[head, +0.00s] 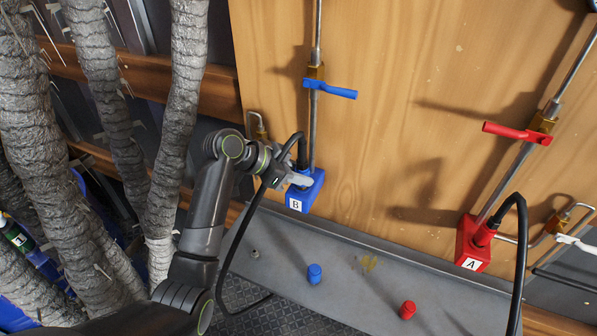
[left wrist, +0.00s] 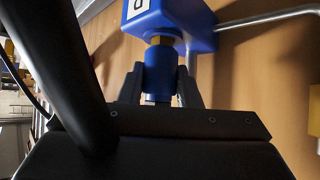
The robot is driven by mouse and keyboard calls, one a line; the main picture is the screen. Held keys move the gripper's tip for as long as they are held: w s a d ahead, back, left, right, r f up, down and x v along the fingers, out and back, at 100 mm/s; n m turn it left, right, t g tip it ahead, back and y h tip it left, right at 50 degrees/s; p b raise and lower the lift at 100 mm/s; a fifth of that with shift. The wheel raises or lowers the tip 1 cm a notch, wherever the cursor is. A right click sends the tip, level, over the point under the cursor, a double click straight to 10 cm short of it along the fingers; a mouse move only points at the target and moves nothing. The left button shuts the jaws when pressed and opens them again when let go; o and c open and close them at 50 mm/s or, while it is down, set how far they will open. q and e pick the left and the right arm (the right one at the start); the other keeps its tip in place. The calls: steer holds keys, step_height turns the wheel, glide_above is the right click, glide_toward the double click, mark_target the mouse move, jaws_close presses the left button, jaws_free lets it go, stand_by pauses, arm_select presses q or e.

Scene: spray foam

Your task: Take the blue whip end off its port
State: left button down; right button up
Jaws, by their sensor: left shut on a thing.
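The blue port block (head: 304,194), marked B, sits low on the wooden panel, below a blue-handled valve (head: 330,89). In the left wrist view my left gripper (left wrist: 160,88) is shut on the blue whip end (left wrist: 160,70), one finger on each side. The whip end is in line with a brass fitting under the blue block (left wrist: 172,18) and looks joined to it. My right gripper is not in view.
A red block (head: 473,243), marked A, with a red-handled valve (head: 517,132) and black hose (head: 522,250) stands at right. A blue cap (head: 314,273) and a red cap (head: 407,310) are on the grey ledge (head: 350,265). Thick foam-coated hoses (head: 180,110) hang at left.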

arm_select(q)
steer(key=c, duration=1)
jaws_free()
steer(key=shift+o, duration=0.2)
